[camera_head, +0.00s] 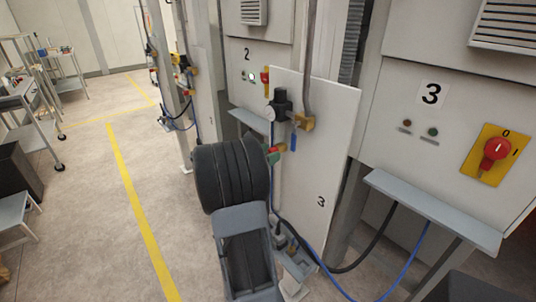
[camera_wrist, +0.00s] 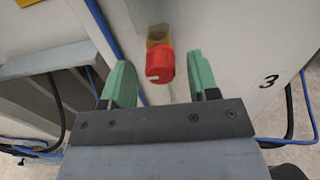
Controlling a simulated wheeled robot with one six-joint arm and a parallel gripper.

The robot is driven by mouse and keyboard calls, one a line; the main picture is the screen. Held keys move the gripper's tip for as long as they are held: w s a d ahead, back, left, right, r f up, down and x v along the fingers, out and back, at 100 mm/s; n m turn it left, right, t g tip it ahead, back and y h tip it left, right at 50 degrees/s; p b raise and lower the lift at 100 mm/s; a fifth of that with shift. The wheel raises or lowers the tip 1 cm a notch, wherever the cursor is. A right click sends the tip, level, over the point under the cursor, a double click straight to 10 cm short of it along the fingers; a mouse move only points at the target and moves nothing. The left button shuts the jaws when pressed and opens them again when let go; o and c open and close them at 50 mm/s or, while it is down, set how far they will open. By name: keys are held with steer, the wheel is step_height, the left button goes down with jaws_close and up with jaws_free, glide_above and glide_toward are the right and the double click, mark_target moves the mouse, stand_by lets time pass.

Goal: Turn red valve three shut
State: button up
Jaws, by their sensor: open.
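The red valve knob (camera_wrist: 160,67) is on a brass fitting (camera_wrist: 158,37) on the white panel marked 3 (camera_head: 321,160). A pale mark shows on the knob's front. My gripper (camera_wrist: 158,85) is open, with one green finger on each side of the knob and visible gaps between. In the head view, my dark arm hides most of my gripper (camera_head: 275,154); only part of the green fingertips and a bit of red show beside the panel's piping.
A black unit (camera_head: 281,104) and a brass fitting (camera_head: 304,122) are above on the piping. A red rotary switch (camera_head: 495,150) on a yellow plate is on cabinet 3 at right. A grey ledge (camera_head: 435,208) juts out below it. Open floor is at left.

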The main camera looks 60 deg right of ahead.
steer(key=c, duration=0.9)
steer(key=shift+c, duration=0.2)
steer(key=shift+f+b, duration=0.1)
steer(key=shift+b, duration=0.25)
steer(key=m+b, duration=1.7)
steer(key=b, duration=0.7)
steer(key=shift+m, duration=0.4)
